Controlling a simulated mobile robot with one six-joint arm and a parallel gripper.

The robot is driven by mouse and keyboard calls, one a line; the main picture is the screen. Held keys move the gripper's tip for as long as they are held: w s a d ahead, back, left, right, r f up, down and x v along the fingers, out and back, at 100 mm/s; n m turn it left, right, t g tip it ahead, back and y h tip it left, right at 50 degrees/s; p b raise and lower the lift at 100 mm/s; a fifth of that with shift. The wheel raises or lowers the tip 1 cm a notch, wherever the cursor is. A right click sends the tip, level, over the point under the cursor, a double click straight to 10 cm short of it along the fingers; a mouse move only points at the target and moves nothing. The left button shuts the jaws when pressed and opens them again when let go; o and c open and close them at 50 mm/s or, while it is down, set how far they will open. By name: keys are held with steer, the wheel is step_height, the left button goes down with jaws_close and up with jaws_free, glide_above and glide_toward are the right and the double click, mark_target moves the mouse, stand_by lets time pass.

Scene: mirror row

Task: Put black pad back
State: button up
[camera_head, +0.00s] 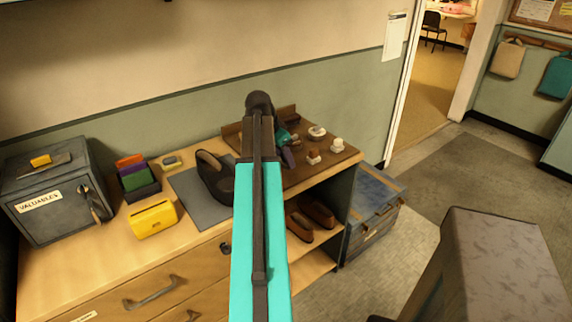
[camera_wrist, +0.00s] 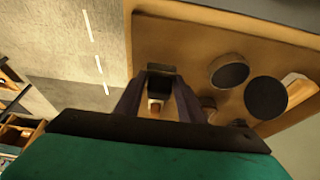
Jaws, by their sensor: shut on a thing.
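My gripper (camera_wrist: 160,88) is shut on a small dark block, which I take to be the black pad (camera_wrist: 160,84); the fingers hide part of it. In the head view my gripper (camera_head: 288,156) is over the brown tray (camera_head: 308,177) at the right end of the counter. I cannot tell whether the pad touches the tray. In the wrist view the tray (camera_wrist: 143,50) lies beyond the fingers. Two round dark-faced pieces (camera_wrist: 228,72) (camera_wrist: 266,97) are to the right of the fingers. A small white-and-brown piece (camera_wrist: 155,106) shows between the fingers.
On the tray are a pale dish (camera_head: 317,132) and small brown-and-white pieces (camera_head: 313,157) (camera_head: 337,145). Left of it, a black shoe (camera_head: 213,176) stands on a grey mat (camera_head: 190,188). A yellow box (camera_head: 152,219) and a grey safe (camera_head: 55,190) stand farther left.

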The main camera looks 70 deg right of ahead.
mark_target(283, 162)
steer(key=shift+d+f+p, duration=0.15)
steer(key=shift+f+p, duration=0.35)
steer(key=shift+f, duration=1.25)
steer(key=shift+f, duration=0.15)
steer(key=o, duration=0.9)
steer(key=shift+o, duration=0.2)
steer(key=b+v, duration=0.1)
steer(key=v, duration=1.1)
steer(key=shift+b, duration=0.35)
